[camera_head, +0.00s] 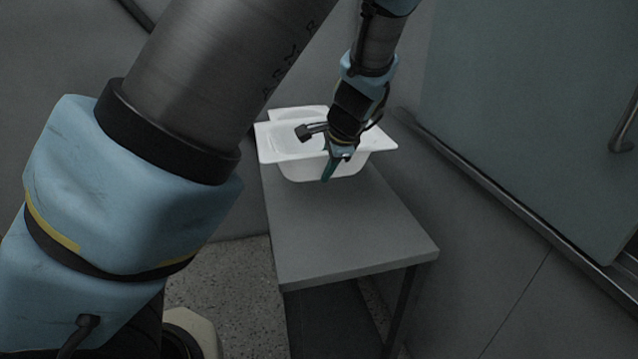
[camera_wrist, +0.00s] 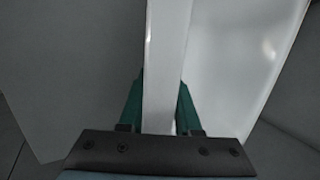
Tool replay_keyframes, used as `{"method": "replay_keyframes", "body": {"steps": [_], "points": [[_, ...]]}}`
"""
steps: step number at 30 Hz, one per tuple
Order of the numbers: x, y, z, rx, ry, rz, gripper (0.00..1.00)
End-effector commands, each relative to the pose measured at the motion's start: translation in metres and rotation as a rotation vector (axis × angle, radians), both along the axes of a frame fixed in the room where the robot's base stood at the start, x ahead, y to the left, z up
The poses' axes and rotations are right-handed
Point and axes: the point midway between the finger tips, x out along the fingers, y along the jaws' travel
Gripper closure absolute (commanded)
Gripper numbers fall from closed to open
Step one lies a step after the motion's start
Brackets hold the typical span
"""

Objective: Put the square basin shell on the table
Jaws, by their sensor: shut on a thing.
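The white square basin shell (camera_head: 375,160) is over the far end of the grey table (camera_head: 350,250), roughly level. I cannot tell whether its underside touches the tabletop. My gripper (camera_head: 328,174) is at the near side of the shell, its green fingers pointing down. In the wrist view my gripper (camera_wrist: 162,100) is shut on the shell's rim (camera_wrist: 163,60), one finger on each side of it. The shell's inner hollow (camera_wrist: 220,60) shows to the right of the rim. My wrist hides part of the shell in the head view.
A white edge (camera_head: 298,111) shows behind the shell; I cannot tell whether it is a separate piece. The near half of the table is bare. A grey wall stands close to its right, with a glass panel (camera_head: 530,110) and handle (camera_head: 625,135). Speckled floor (camera_head: 235,280) lies left.

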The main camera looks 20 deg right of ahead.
Motion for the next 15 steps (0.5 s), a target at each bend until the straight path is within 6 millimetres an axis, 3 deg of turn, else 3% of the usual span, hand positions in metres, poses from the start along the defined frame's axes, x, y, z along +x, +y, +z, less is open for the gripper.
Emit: {"method": "replay_keyframes", "body": {"steps": [6,15], "points": [[0.001,0.002,-0.034,0.002,-0.001,0.005,1.00],[0.001,0.001,-0.058,0.002,-0.001,0.005,1.00]]}}
